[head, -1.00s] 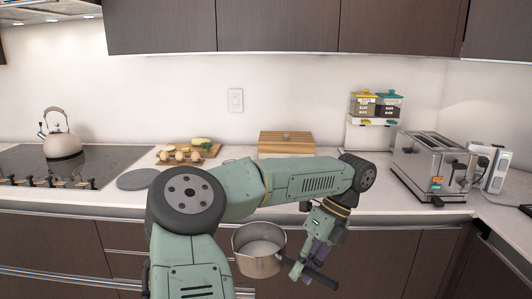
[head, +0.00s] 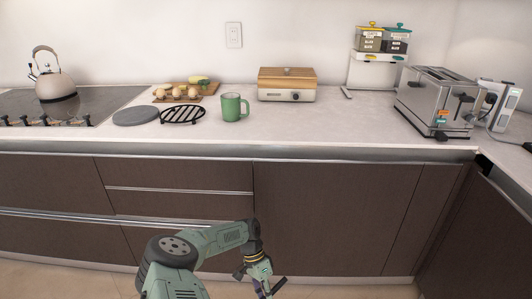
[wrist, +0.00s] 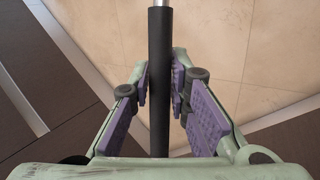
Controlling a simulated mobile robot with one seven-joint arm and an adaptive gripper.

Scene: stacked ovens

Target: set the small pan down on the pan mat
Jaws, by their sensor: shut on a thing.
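My gripper (head: 264,288) is low at the bottom edge of the head view, in front of the cabinets and below the counter top. In the wrist view its purple-padded fingers (wrist: 161,88) are shut around the black handle of the small pan (wrist: 160,50). A bit of the handle's metal end shows at the top; the pan's bowl is out of view. On the counter lie a flat grey round mat (head: 135,116) and, just right of it, a black slatted oval rack (head: 183,114). Both are empty. The pictures do not settle which is the pan mat.
A green mug (head: 234,107) stands right of the rack, and a board of eggs (head: 180,92) lies behind it. A kettle (head: 54,78) is on the hob at left. The counter between the mug and the toaster (head: 436,100) is mostly clear in front.

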